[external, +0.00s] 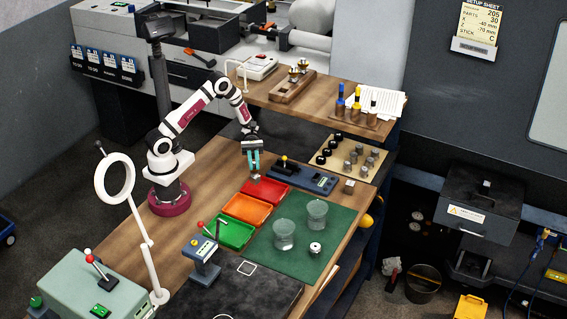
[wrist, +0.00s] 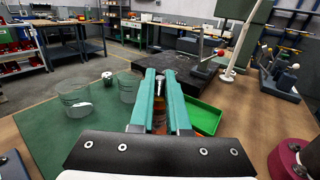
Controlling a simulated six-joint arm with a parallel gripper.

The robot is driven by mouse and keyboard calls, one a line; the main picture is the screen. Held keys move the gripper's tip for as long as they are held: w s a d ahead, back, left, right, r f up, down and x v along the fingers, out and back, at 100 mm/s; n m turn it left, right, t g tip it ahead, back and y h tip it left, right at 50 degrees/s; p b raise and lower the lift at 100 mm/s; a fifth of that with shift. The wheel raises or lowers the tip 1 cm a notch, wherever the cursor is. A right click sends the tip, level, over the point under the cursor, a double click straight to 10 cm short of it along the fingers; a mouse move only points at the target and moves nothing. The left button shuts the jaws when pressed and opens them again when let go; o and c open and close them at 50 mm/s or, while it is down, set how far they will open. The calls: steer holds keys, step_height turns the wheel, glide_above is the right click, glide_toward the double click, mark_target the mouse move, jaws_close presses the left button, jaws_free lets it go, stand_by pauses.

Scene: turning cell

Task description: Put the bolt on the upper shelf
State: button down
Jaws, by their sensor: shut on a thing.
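My gripper (external: 254,168) has teal fingers and hangs, pointing down, over the back end of the red tray (external: 283,197). In the wrist view my gripper (wrist: 160,76) is shut on a small metallic thing (wrist: 160,90), seemingly the bolt. It is mostly hidden between the fingers, and its tip shows below them in the external view (external: 256,179). I cannot tell its full shape. The upper shelf (external: 330,92) is a raised wooden board at the back, behind and right of my gripper.
The shelf bears a wooden block with brass parts (external: 293,85), a white box (external: 259,66), coloured-handled tools (external: 356,100) and papers. Orange (external: 246,209) and green (external: 229,232) trays, two clear cups (external: 284,234) and a blue-grey fixture (external: 305,178) stand nearby.

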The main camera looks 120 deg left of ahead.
steer(key=s+f+m+g+h, duration=0.1)
steer(key=s+f+g, duration=0.15)
steer(key=s, duration=0.35)
steer(key=s+f+m+g+h, duration=0.1)
steer(key=s+f, duration=0.3)
steer(key=s, duration=0.2)
steer(key=shift+m, duration=0.3)
steer(key=f+x, duration=0.1)
steer(key=x, duration=0.9)
steer(key=f+x, duration=0.1)
steer(key=x, duration=0.9)
steer(key=f+x, duration=0.1)
steer(key=x, duration=1)
steer(key=shift+s+f, duration=0.15)
steer(key=shift+f, duration=0.4)
steer(key=shift+f, duration=0.15)
steer(key=c, duration=0.9)
jaws_free()
